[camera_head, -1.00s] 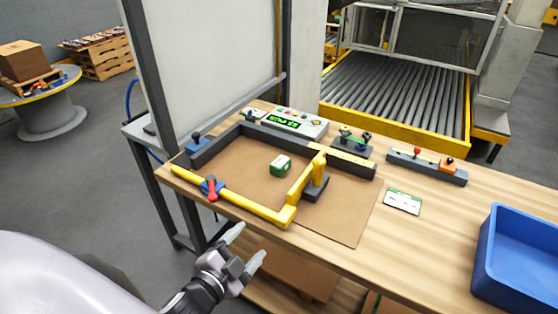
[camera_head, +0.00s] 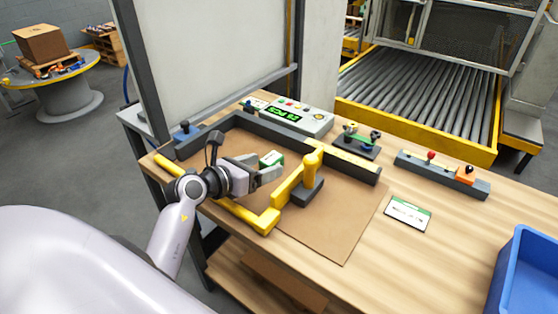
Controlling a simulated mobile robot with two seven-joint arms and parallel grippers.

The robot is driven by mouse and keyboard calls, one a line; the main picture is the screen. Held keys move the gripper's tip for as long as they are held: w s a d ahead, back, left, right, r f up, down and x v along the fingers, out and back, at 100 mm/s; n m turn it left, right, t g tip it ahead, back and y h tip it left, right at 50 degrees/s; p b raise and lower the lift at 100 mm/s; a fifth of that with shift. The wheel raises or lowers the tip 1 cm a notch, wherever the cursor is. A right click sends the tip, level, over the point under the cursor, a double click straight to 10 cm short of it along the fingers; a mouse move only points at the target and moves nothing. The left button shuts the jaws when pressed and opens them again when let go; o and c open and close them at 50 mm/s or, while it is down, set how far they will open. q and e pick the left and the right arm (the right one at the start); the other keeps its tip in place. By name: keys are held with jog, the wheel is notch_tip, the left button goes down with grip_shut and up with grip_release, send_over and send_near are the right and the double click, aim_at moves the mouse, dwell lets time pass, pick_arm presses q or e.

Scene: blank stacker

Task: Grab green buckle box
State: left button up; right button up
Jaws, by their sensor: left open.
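The green buckle box (camera_head: 271,159), small with a white label on top, lies on the brown mat (camera_head: 336,222) inside the grey and yellow frame. My left gripper (camera_head: 268,174) is open and empty, over the front yellow bar. Its fingers point right, and its fingertips are just in front of the box in the picture. They partly hide the box's lower side, and I cannot tell whether they touch it. My right gripper is not in view.
A yellow upright handle (camera_head: 309,168) stands right of the box, close to my fingertips. A grey control unit (camera_head: 300,117) sits behind the frame. A blue bin (camera_head: 530,275) is at the right.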

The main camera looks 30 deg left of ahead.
aim_at(271, 157)
pick_arm(q)
jog(key=shift+w+a+f+m+g+y, duration=0.2)
jog(key=shift+w+a+f+y, duration=0.1)
jog(key=shift+a+f, duration=0.15)
jog(key=shift+w+a+f+m+g+y, duration=0.2)
jog(key=shift+w+a+f, duration=0.1)
jog(key=shift+a, duration=0.25)
jog(key=shift+a+r+x, duration=0.1)
jog(key=shift+r+x, duration=0.1)
jog(key=shift+x, duration=1.5)
jog(key=shift+a+r+x, duration=0.1)
jog(key=shift+r+x, duration=0.05)
jog(key=shift+x, duration=1.5)
jog(key=shift+w, duration=0.2)
jog(key=c, duration=1.2)
